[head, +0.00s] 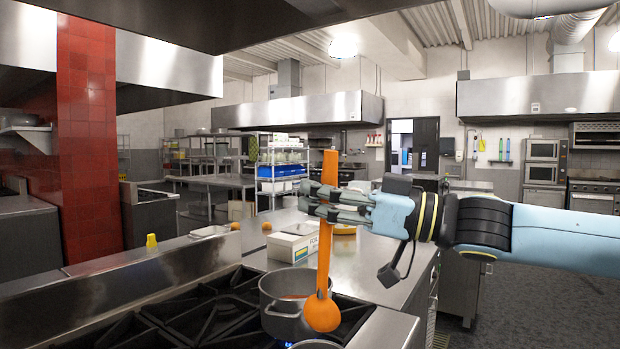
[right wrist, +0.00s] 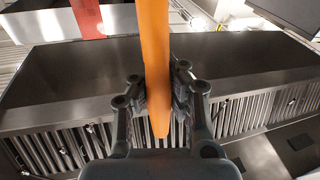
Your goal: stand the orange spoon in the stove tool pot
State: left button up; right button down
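The orange spoon (head: 323,308) hangs nearly upright in the head view, handle up and bowl down. My right gripper (head: 312,200) comes in from the right and is shut on its handle. In the right wrist view the handle of the spoon (right wrist: 155,60) runs between the two fingers. The bowl shows in front of the right side of a grey metal pot (head: 272,290) on the stove. Reddish contents show in this pot. A second pot (head: 316,344) is cut off at the bottom edge. I cannot tell which is the stove tool pot. My left gripper is out of view.
The black stove grates (head: 205,315) lie around the pot. Behind it, a white box (head: 292,246), a shallow tray (head: 209,231) and orange fruit (head: 266,226) rest on the steel counter (head: 375,268). A yellow item (head: 151,241) stands at the left. A hood hangs overhead.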

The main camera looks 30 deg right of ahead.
aim_at(330, 312)
jog(key=f, duration=0.3)
jog(key=shift+s+d+f, duration=0.15)
jog(key=shift+s, duration=0.1)
jog(key=f+b, duration=0.4)
jog(key=b, duration=0.2)
jog(key=w+f+b, duration=0.1)
jog(key=f+b, duration=0.4)
jog(key=b, duration=0.1)
jog(key=f+b, duration=0.5)
jog(key=b, duration=0.1)
jog(key=shift+w+f, duration=0.15)
jog(key=shift+w, duration=0.15)
jog(key=c, duration=1.4)
grip_release()
